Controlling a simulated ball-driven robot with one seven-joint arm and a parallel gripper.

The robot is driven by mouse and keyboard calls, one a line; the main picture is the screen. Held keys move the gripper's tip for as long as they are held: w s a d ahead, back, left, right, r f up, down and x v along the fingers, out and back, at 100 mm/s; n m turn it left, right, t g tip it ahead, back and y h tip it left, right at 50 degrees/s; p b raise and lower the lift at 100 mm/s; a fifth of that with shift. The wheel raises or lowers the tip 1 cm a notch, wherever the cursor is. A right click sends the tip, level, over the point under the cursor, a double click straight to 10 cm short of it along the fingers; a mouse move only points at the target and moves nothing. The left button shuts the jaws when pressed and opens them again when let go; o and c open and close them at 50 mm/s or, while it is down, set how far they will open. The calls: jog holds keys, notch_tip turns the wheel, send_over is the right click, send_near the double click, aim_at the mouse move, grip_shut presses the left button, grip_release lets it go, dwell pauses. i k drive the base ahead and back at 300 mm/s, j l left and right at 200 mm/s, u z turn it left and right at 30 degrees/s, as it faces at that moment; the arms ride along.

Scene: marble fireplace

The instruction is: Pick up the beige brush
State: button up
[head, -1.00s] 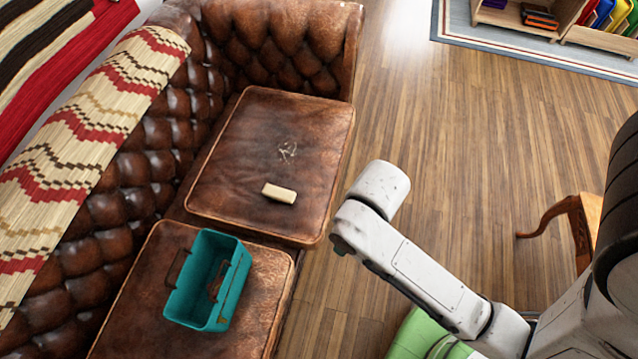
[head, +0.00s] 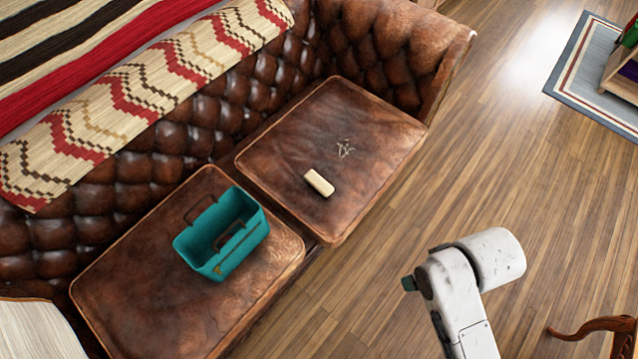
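The beige brush (head: 319,183), a small pale block, lies on the brown leather seat cushion (head: 375,125) of the sofa, near the cushion's front left part. Its whole upper side shows and nothing covers it. A white link of my arm shows at the lower right, over the floor and apart from the sofa. My gripper cannot be made out in this view. Nothing of mine touches the brush.
A teal open-topped box (head: 240,250) with dark handles stands on the nearer cushion (head: 130,290). Open wooden floor (head: 500,150) is right of the sofa.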

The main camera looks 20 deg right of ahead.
aim_at(316, 181)
jog(key=i+l+u, duration=0.4)
jog(key=i+l, duration=0.55)
